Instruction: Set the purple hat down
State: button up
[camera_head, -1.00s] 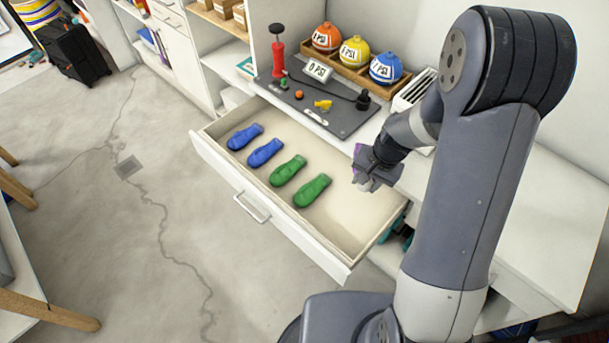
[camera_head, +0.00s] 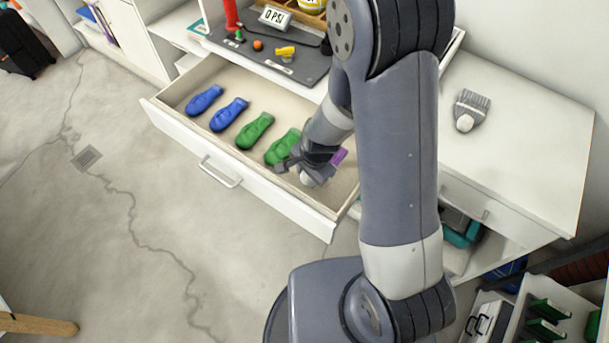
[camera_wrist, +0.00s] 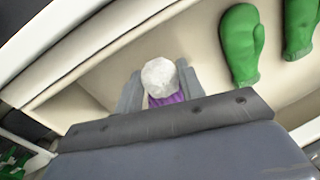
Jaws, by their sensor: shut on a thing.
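The purple hat (camera_wrist: 167,99) has a white pompom (camera_wrist: 160,77) and sits between the fingers of my gripper (camera_wrist: 160,85) in the wrist view. My gripper is shut on it. In the head view, my gripper (camera_head: 305,172) is over the right part of the open drawer (camera_head: 335,192), with a bit of purple (camera_head: 339,156) showing beside it. Most of the hat is hidden by the gripper. I cannot tell whether the hat touches the drawer floor.
The drawer holds two blue mittens (camera_head: 228,114) and two green mittens (camera_head: 255,131), left of my gripper. A grey board with small parts (camera_head: 300,62) lies behind.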

aim_at(308, 189)
notch_tip(308, 189, down, 4)
jog(key=shift+f+b, duration=0.25)
jog(key=shift+b, duration=0.55)
jog(key=shift+r, duration=0.1)
jog(key=o, duration=1.1)
jog(key=r+p, duration=0.1)
jog(key=r, duration=0.3)
jog(key=s+d+r+p, duration=0.1)
jog(key=r, duration=0.3)
jog(key=r+p, duration=0.1)
jog(key=r, duration=0.2)
jog(key=shift+s+d+r, duration=0.25)
jog(key=shift+s+r, duration=0.1)
jog(key=shift+r, duration=0.05)
